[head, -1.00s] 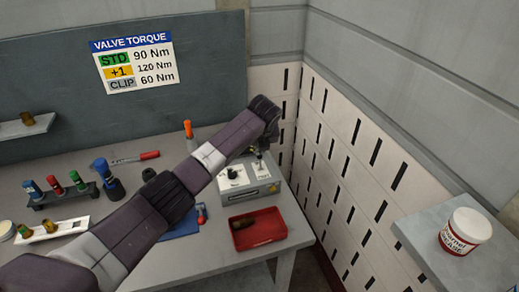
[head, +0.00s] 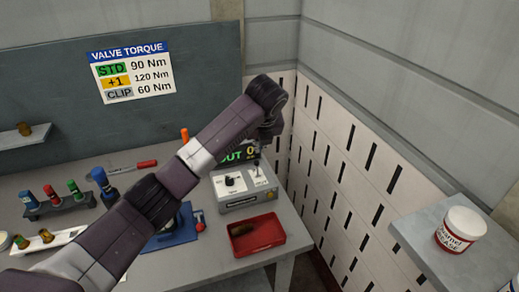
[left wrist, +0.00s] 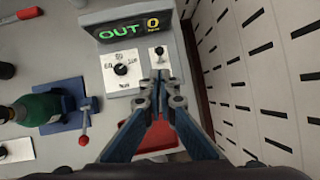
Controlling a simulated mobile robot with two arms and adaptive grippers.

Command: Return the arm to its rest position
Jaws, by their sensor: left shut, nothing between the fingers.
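My left arm reaches across the bench in the head view. Its gripper (head: 257,152) is small and partly hidden there, above the back of the grey control box (head: 252,198). In the left wrist view the left gripper (left wrist: 161,76) is shut and empty, its blue fingers together. Just beyond the fingertips in that picture is the box's small lever (left wrist: 158,52). I cannot tell the gap to it. The knob (left wrist: 121,69) and the display (left wrist: 125,29) reading "OUT 0" are to the left. My right gripper is not in view.
A red tray (head: 279,241) with a brown piece stands in front of the box. A blue vise (head: 180,235) is partly behind my arm; a green part (left wrist: 38,109) is at it. Bottles in a rack (head: 50,206) stand left. A slotted wall (head: 340,175) rises right.

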